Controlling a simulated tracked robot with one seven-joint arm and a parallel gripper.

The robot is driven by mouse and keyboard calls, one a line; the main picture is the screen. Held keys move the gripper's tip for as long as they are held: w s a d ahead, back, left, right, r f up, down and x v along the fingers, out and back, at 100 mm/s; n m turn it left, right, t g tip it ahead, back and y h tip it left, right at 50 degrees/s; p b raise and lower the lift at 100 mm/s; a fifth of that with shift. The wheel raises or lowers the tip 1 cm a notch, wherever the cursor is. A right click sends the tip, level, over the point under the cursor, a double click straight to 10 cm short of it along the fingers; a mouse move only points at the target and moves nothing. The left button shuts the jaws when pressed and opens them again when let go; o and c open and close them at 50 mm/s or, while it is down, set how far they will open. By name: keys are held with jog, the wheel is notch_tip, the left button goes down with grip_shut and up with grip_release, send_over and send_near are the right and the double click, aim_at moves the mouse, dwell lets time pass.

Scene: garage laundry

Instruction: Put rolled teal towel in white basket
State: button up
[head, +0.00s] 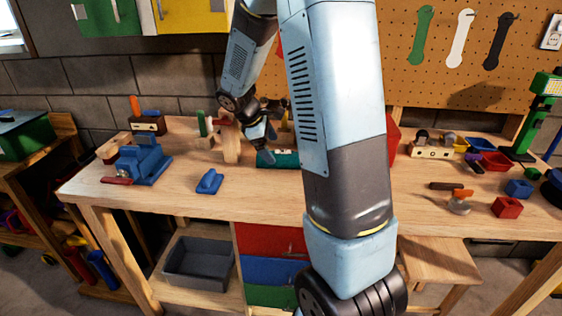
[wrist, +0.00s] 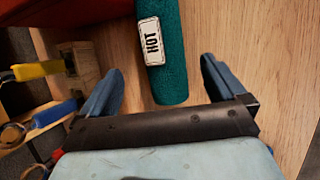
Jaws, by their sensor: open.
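The rolled teal towel (wrist: 167,75) lies on the wooden workbench, with a white tag reading "HOT" on it. In the head view the towel (head: 277,158) shows only partly, behind my arm. My gripper (wrist: 160,70) is open, with one blue finger on each side of the towel's near end in the wrist view. In the head view my gripper (head: 266,134) points down just above the towel. I cannot tell how high the fingers are over the bench. No white basket can be made out in either view.
A blue vise (head: 147,161) and a small blue tool (head: 209,181) stand on the bench's left. A red object (head: 393,143) stands partly behind my arm. Red and blue trays (head: 495,162) are at the right. A grey bin (head: 198,262) sits on the shelf below.

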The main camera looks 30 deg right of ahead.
aim_at(276, 153)
jog(key=shift+x, duration=2.7)
jog(key=shift+s+r, duration=0.1)
jog(key=shift+s, duration=0.05)
jog(key=c, duration=1.4)
jog(key=shift+r, duration=0.1)
jog(key=shift+a+r, duration=0.15)
jog(key=shift+r, duration=0.15)
jog(key=r, duration=0.6)
jog(key=shift+a+r, duration=0.2)
jog(key=shift+a, duration=0.2)
jog(key=a, duration=0.6)
jog(key=s+a, duration=0.1)
jog(key=a, duration=0.5)
jog(key=s+a, duration=0.1)
jog(key=a, duration=0.5)
jog(key=shift+a+f, duration=0.1)
jog(key=shift+a, duration=0.3)
